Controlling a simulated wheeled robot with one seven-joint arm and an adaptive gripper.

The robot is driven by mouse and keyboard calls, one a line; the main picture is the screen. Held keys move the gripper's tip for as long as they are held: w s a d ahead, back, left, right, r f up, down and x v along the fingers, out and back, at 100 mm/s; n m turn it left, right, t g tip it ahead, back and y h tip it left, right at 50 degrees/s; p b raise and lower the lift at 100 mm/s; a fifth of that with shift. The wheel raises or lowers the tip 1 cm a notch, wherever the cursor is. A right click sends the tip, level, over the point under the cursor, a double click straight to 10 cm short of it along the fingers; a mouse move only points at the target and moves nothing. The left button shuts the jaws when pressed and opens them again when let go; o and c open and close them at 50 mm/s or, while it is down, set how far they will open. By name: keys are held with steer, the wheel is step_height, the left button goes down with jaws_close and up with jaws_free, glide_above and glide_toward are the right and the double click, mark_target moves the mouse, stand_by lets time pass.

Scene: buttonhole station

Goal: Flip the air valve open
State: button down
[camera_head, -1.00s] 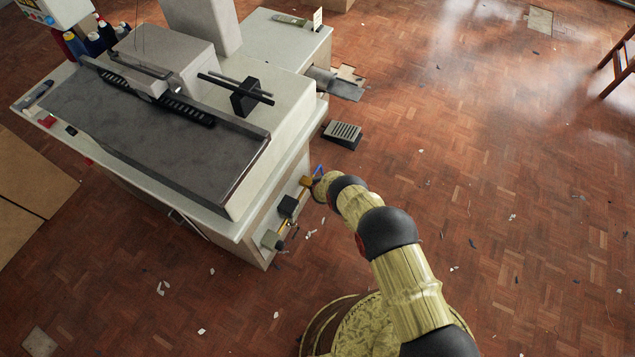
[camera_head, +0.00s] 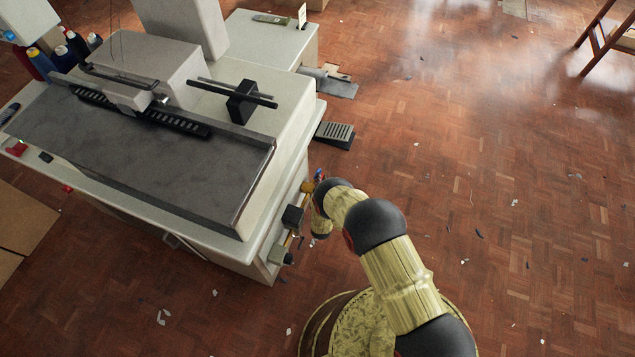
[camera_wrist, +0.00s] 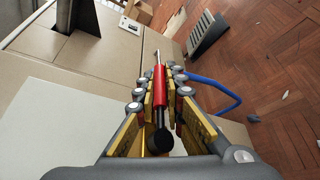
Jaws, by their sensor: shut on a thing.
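The air valve's red lever (camera_wrist: 159,92) shows in the middle of the wrist view, running lengthwise between the yellow-padded fingers of my gripper (camera_wrist: 163,82). My gripper is shut on this lever. A thin metal rod sticks out beyond the red sleeve, and a round black part lies at its near end. A blue hose (camera_wrist: 222,88) curves to the right of the fingers. In the head view the brass valve part (camera_head: 307,187) is on the cabinet's right side, beside the end of my arm. My arm hides most of my gripper there.
The machine cabinet (camera_head: 230,258) fills the left side, with a black box (camera_head: 292,216) and a grey-green fitting (camera_head: 277,256) on the same side face. A foot pedal (camera_head: 335,134) stands beyond the valve. The parquet floor to the right is largely clear, with small scraps.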

stand_by(0.5)
steer(key=c, duration=1.9)
jaws_free()
steer(key=shift+r, duration=0.1)
steer(key=v, duration=1.2)
